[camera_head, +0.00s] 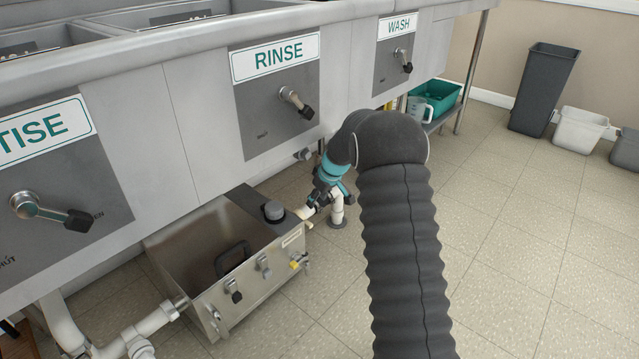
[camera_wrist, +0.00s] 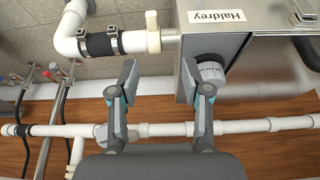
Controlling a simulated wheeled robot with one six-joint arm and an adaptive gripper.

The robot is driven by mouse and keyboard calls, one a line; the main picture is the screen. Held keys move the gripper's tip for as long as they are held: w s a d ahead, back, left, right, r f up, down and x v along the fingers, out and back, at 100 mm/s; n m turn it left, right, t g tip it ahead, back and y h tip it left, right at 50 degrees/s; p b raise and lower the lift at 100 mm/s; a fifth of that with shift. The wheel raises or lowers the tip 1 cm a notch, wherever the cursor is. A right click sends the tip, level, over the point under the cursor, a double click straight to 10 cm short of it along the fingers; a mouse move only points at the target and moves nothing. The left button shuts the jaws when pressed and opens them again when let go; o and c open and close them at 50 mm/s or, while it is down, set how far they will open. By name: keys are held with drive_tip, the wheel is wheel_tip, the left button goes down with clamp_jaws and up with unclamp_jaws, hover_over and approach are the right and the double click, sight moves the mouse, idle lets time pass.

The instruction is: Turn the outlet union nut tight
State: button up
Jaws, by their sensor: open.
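The outlet union nut (camera_wrist: 153,33) is a cream-white collar on the white outlet pipe (camera_wrist: 131,42), close to the steel box (camera_wrist: 247,58) labelled "Haldrey". My gripper (camera_wrist: 160,76) is open and empty. In the wrist view its two fingertips lie just below the nut, one to either side of it, and a gap shows between them and the nut. How far off in depth I cannot tell. In the head view my gripper (camera_head: 326,192) is beside the right end of the box (camera_head: 222,262), over the outlet pipe (camera_head: 305,212).
A black banded coupling (camera_wrist: 100,43) sits on the pipe left of the nut. A ribbed grey cap (camera_wrist: 211,71) is close to my right finger. A long white pipe (camera_wrist: 255,125) runs across below. The steel sink (camera_head: 200,100) overhangs the box.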

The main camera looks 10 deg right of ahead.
drive_tip(key=s+a+r+m, duration=0.1)
drive_tip(key=s+r, duration=0.8)
drive_tip(key=r, duration=0.4)
drive_tip(key=shift+s+a+m+h, duration=0.25)
drive_tip(key=shift+a+m+h, duration=0.05)
drive_tip(key=shift+a, duration=0.05)
drive_tip(key=shift+c, duration=0.3)
